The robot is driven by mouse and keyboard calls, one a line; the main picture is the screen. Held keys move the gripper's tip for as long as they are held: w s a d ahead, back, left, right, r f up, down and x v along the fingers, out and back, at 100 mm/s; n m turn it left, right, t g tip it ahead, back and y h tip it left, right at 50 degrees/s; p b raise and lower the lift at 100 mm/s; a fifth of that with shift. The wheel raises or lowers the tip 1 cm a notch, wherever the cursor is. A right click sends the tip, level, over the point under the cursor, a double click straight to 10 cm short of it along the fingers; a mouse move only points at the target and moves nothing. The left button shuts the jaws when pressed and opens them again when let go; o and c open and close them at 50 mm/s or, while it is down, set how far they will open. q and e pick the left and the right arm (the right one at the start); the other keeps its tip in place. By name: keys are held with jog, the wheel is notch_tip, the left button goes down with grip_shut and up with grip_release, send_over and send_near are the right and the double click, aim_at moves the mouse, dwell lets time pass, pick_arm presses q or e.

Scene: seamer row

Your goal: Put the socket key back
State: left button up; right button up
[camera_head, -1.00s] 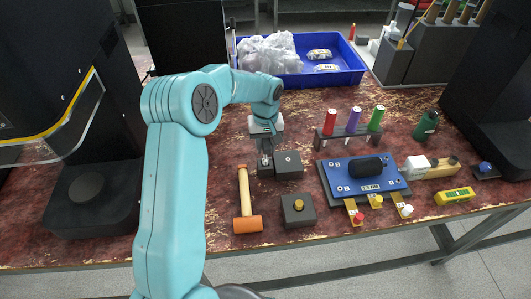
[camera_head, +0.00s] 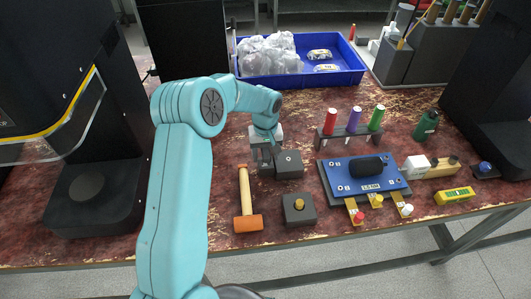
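My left gripper (camera_head: 266,157) comes down at the left end of a small dark block (camera_head: 289,160) with a round mark on its top. Its fingers look spread apart, one at the left and one at the right. I cannot make out the socket key for certain; the fingers and block may hide it. A second dark block (camera_head: 299,208) with a yellow knob stands in front. My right gripper is not in view.
An orange-headed mallet (camera_head: 248,222) lies left of the knob block. A blue panel (camera_head: 364,176) and a rack (camera_head: 347,135) with red, purple and green handles stand to the right. A blue bin (camera_head: 300,79) with bags is behind. Bare tabletop (camera_head: 215,226) shows left of the mallet.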

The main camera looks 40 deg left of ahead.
pick_arm(q)
jog(key=shift+r, duration=0.25)
jog(key=shift+w+a+r, duration=0.1)
jog(key=shift+w+r, duration=0.05)
jog(key=shift+r, duration=0.2)
notch_tip(320, 180, up, 11)
jog(key=shift+r, duration=0.1)
